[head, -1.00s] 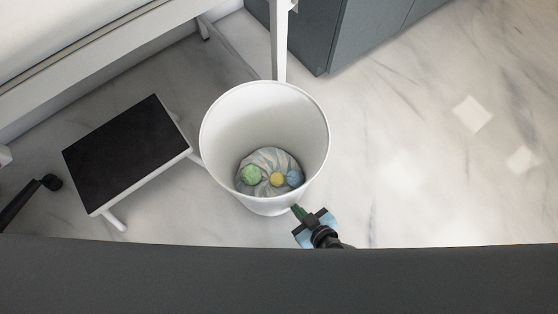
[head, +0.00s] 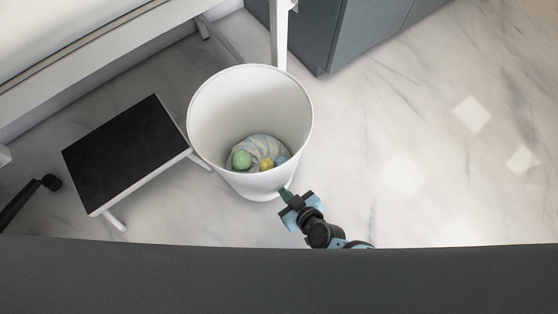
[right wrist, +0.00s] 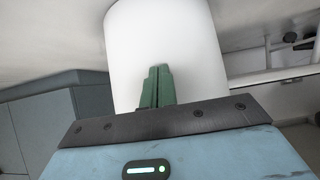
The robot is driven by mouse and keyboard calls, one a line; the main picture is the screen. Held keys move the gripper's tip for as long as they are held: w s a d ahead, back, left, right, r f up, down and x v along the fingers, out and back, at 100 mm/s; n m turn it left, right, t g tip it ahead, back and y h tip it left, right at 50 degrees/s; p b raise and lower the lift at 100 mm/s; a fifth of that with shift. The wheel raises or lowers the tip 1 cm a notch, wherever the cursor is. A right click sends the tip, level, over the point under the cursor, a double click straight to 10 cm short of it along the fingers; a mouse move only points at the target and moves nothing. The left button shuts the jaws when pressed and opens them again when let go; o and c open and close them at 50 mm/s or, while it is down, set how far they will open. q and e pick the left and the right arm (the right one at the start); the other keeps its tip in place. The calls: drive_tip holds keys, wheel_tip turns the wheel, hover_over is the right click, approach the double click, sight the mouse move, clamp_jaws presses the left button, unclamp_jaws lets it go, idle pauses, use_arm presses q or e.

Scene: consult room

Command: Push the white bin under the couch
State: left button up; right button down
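The white bin (head: 203,117) stands upright on the floor in the head view, with a green ball, a yellow ball and a bluish crumpled thing inside. Its outer wall also fills the middle of the right wrist view (right wrist: 165,45). The couch (head: 110,56) is at the upper left, with a white frame and leg beside the bin's far rim. My right gripper (head: 286,194) is at the bin's near lower right side. Its green fingers (right wrist: 157,88) are closed together, pointing at the wall and seemingly touching it; nothing is between them. My left gripper is not in view.
A step stool with a black top (head: 128,150) stands left of the bin, its white frame close to the bin's side. A grey cabinet (head: 345,35) is at the back right. The marble floor (head: 440,150) at right is clear.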

drive_tip(key=shift+w+a+b, duration=0.3)
drive_tip(key=shift+w+a, duration=0.55)
drive_tip(key=shift+w, duration=0.3)
drive_tip(key=shift+w+a+b, duration=0.25)
drive_tip(key=shift+w+a, duration=0.6)
drive_tip(key=shift+w, duration=0.3)
drive_tip(key=shift+w+a+r+b, duration=0.1)
drive_tip(key=shift+w+a+b, duration=0.4)
drive_tip(key=shift+w+a, duration=0.65)
drive_tip(key=shift+w+a+r+b, duration=0.1)
drive_tip(key=shift+w+a+b, duration=0.3)
drive_tip(key=shift+w, duration=0.3)
drive_tip(key=shift+w+a+b, duration=0.35)
drive_tip(key=shift+w+a, duration=0.05)
drive_tip(key=shift+w, duration=0.25)
drive_tip(key=shift+w+a+b, duration=0.35)
drive_tip(key=shift+w+a, duration=0.35)
drive_tip(key=shift+w, duration=0.15)
drive_tip(key=shift+s+d+f+p, duration=0.1)
drive_tip(key=shift+s+d+p, duration=0.3)
drive_tip(key=shift+s, duration=0.2)
drive_tip(key=shift+s+d+f+p, duration=0.1)
drive_tip(key=shift+s+d+p, duration=0.15)
drive_tip(key=shift+s+p, duration=0.25)
drive_tip(key=shift+s+d+p, duration=0.65)
drive_tip(key=shift+s+d, duration=0.65)
drive_tip(key=shift+s, duration=0.1)
drive_tip(key=shift+d, duration=0.1)
